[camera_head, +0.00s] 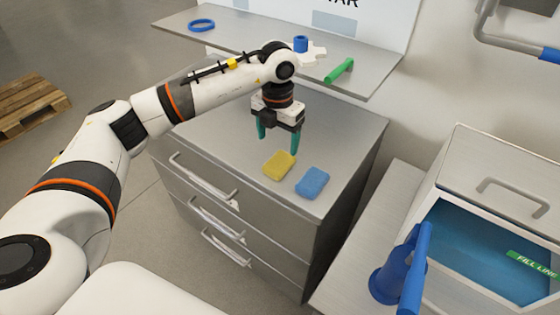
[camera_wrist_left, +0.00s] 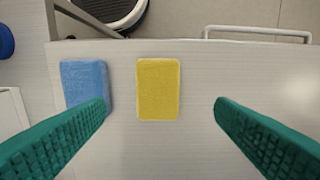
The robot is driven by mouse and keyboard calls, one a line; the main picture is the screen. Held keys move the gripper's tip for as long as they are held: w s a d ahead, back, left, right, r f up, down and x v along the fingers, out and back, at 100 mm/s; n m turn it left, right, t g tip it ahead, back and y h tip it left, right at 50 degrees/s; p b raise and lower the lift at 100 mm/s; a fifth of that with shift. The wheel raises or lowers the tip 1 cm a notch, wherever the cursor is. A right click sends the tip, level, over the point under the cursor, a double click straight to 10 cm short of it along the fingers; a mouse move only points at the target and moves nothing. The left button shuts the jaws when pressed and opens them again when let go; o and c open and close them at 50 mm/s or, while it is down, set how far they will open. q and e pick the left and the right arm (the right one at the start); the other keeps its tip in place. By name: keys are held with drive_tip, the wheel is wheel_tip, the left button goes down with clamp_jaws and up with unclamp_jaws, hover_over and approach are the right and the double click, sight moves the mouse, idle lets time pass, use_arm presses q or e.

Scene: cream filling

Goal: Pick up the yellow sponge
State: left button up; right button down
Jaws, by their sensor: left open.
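The yellow sponge (camera_head: 279,165) lies flat on the grey cabinet top near its front edge in the head view. A blue sponge (camera_head: 312,182) lies just to its right. My left gripper (camera_head: 278,143) is open and empty above the cabinet top, behind the yellow sponge, with its green fingers pointing down. In the left wrist view the yellow sponge (camera_wrist_left: 158,89) shows between and beyond the green fingers (camera_wrist_left: 162,108), apart from both. The left finger overlaps the lower part of the blue sponge (camera_wrist_left: 86,86) in that view. My right gripper is not in view.
The cabinet top (camera_head: 340,130) is clear around the sponges. A shelf (camera_head: 240,35) behind holds a blue ring (camera_head: 201,25), a green object (camera_head: 339,71) and a blue-and-white item. A blue jug (camera_head: 392,275) and an open box of blue liquid (camera_head: 480,250) stand at the right.

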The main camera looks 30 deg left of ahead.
sight(279, 161)
use_arm(q)
drive_tip(key=shift+f, duration=1.2)
wheel_tip(279, 161, down, 5)
drive_tip(key=shift+w+d+r+p, duration=0.1)
drive_tip(key=shift+d+p, duration=0.05)
drive_tip(key=shift+p, duration=0.7)
drive_tip(key=c, duration=1.1)
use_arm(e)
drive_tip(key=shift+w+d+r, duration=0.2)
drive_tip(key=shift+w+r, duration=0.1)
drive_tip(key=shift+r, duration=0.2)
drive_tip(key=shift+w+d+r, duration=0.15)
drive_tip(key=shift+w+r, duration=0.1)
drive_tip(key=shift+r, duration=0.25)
